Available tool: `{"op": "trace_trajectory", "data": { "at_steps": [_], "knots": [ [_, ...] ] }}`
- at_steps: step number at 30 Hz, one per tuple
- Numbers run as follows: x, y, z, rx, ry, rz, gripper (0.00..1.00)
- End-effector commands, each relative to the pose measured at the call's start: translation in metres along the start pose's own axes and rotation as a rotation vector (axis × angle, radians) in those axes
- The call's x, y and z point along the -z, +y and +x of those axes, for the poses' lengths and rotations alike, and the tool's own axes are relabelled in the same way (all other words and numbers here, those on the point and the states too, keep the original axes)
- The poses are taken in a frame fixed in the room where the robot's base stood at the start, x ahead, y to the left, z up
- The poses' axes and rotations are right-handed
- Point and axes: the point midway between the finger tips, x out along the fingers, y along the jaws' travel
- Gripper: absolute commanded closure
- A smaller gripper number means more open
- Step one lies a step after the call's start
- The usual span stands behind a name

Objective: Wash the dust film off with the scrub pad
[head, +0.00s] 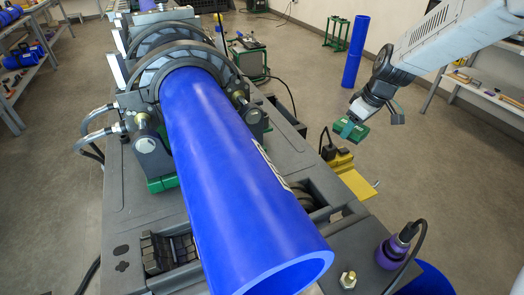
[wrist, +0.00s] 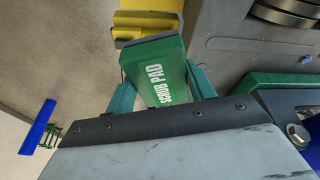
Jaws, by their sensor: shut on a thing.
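The green scrub pad (wrist: 156,72), with white "SCRUB PAD" lettering, is between the two teal fingers of my gripper (wrist: 161,88) in the wrist view. My gripper (head: 348,127) is shut on the pad (head: 361,133) in the head view. It holds the pad in the air, right of the cart and apart from the pipe. The large blue pipe (head: 235,185) lies in the cart's clamps, its open end toward me. White print shows along its right side. I cannot make out a distinct dust film on it.
The grey cart (head: 125,215) carries ring clamps (head: 150,62) and hoses. A yellow tool (head: 345,165) sits at its right edge, below the gripper. A purple-and-black device (head: 392,250) is at front right. A blue pipe (head: 355,52) stands upright behind. Shelves flank both sides; the floor between is mostly free.

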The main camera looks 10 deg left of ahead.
Motion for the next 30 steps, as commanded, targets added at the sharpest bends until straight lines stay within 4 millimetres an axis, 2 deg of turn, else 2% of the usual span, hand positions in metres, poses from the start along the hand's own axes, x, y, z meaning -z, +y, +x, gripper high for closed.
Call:
{"op": "trace_trajectory", "data": {
  "at_steps": [1, 6, 12, 15, 18, 21, 30],
  "knots": [
    [0.014, -0.023, 0.005, 0.030, -0.001, -0.103, 0.76],
    [0.050, -0.097, 0.018, 0.133, -0.001, -0.470, 0.76],
    [0.076, -0.182, 0.027, 0.245, -0.001, -0.877, 0.76],
    [0.083, -0.215, 0.029, 0.288, -0.001, -1.032, 0.76],
    [0.087, -0.239, 0.030, 0.319, -0.001, -1.142, 0.76],
    [0.088, -0.252, 0.031, 0.336, -0.001, -1.206, 0.76],
    [0.085, -0.257, 0.042, 0.344, -0.002, -1.232, 0.76]
  ]
}}
